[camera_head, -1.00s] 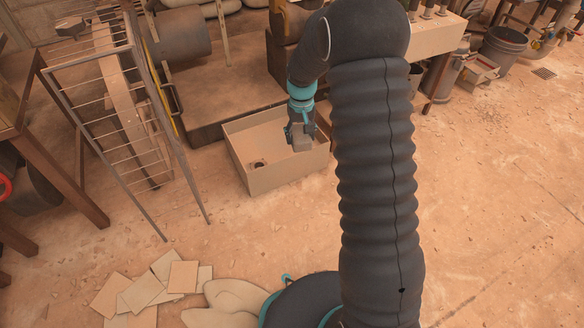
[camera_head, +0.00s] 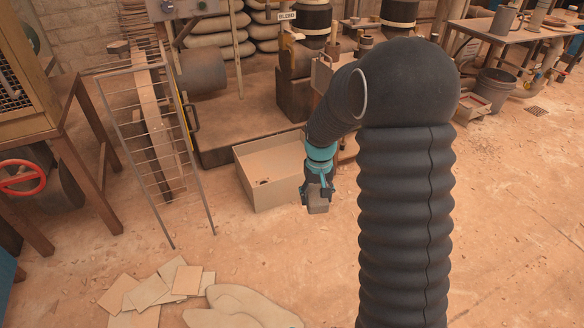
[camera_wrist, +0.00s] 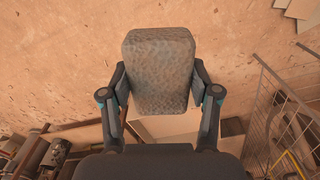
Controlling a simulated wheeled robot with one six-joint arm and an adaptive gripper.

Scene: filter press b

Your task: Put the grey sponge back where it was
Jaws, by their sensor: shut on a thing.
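The grey sponge (camera_wrist: 160,72) is a rough block with rounded corners, held between the two fingers of my gripper (camera_wrist: 160,98) in the wrist view. In the head view my gripper (camera_head: 319,194) hangs down in front of the right end of the open box, and the sponge (camera_head: 318,206) shows as a small grey block at its tip. The sponge is clear of the floor in the wrist view. The place where it was before cannot be told from these frames.
An open beige box (camera_head: 270,191) stands on the floor with a small dark thing inside. A wire rack (camera_head: 150,140) leans left of it. Flat boards (camera_head: 150,293) and pale sacks (camera_head: 240,308) lie at the front. A table (camera_head: 500,35) stands at the back right.

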